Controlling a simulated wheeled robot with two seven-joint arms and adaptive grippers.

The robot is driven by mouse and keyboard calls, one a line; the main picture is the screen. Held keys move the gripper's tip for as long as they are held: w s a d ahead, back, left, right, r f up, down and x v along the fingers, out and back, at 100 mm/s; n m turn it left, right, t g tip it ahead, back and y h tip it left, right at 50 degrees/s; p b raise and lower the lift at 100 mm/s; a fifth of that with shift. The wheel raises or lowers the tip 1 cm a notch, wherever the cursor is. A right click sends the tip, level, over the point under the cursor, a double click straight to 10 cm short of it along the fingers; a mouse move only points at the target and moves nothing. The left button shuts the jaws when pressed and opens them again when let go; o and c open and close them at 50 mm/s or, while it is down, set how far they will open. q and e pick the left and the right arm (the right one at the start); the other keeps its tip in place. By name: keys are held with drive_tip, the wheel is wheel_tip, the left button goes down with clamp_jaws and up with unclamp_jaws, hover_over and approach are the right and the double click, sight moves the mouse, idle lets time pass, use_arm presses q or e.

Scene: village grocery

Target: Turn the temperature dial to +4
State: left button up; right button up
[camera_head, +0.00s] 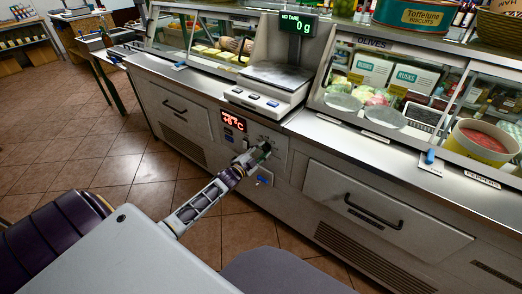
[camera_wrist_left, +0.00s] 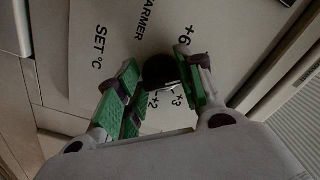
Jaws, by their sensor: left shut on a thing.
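The temperature dial is a round black knob (camera_wrist_left: 158,70) on the pale control panel (camera_wrist_left: 85,50), seen in the left wrist view. The printed marks +6, +2, +3, WARMER and SET °C show around it. I see no +4 mark; the right finger covers part of the scale. My left gripper (camera_wrist_left: 158,82) has its green-padded fingers on either side of the knob and is shut on it. In the head view my left gripper (camera_head: 260,152) is at the panel under the counter and hides the dial. The knob's pointer is not clear. My right gripper is not in view.
A red temperature display (camera_head: 232,121) glows on the panel, its digits hard to read. A blue switch (camera_head: 262,180) is just below my gripper. A scale (camera_head: 270,90) stands on the counter above. A drawer (camera_head: 375,215) with a dark handle is to the right.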

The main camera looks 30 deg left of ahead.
use_arm(q)
drive_tip(key=m, duration=0.7)
drive_tip(key=shift+r+p, duration=0.1)
drive_tip(key=shift+p, duration=0.2)
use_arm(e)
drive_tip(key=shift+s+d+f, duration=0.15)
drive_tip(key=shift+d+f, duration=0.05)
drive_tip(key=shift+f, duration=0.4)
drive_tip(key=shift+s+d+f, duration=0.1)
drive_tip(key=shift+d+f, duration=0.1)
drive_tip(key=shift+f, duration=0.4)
use_arm(q)
drive_tip(key=shift+m, duration=0.4)
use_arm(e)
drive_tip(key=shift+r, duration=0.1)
use_arm(q)
drive_tip(key=o, duration=1)
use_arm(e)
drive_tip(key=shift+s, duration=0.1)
use_arm(q)
drive_tip(key=shift+s+a, duration=0.1)
drive_tip(key=shift+s, duration=0.05)
